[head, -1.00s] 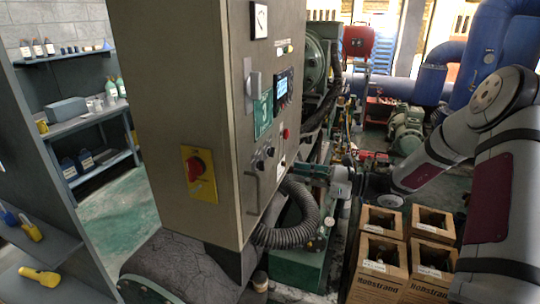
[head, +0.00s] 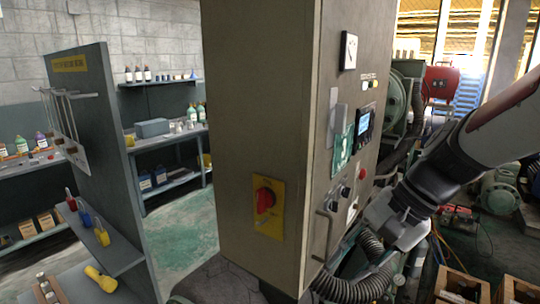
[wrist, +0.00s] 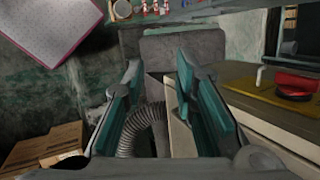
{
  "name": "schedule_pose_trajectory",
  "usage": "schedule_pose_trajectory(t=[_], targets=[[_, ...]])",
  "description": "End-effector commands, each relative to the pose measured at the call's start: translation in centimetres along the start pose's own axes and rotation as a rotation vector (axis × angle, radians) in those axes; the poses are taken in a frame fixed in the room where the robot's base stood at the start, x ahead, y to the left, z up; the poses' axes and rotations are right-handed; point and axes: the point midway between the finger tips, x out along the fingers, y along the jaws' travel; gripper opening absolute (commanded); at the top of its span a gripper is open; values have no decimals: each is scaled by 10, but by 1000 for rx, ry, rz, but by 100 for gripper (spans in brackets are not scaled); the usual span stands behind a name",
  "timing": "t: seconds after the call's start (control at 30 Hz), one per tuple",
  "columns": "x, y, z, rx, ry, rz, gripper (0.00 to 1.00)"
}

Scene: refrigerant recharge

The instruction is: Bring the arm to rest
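My gripper shows in the wrist view (wrist: 158,75), with its two teal-padded fingers apart and nothing held between them. In the head view my arm reaches in from the right, and the gripper end (head: 375,225) is beside the control-panel side of the beige cabinet (head: 260,110). Whether it touches the cabinet cannot be told. The ribbed grey hose (head: 355,285) is below the gripper; it also shows behind the finger gap in the wrist view (wrist: 137,130).
The cabinet's red switch (head: 264,200) sits on a yellow plate; it also shows at the wrist view's right (wrist: 298,82). A grey shelf unit (head: 110,150) is at left. Green floor (head: 185,235) lies open between it and the cabinet.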

Motion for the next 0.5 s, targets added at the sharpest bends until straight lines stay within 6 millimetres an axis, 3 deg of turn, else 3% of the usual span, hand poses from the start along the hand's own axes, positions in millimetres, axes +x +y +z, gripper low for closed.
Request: schedule_pose_trajectory(t=[0.2,0.5], targets=[[-21,25,28,-306,199,154,26],[-53,61,46,-667,450,300,26]])
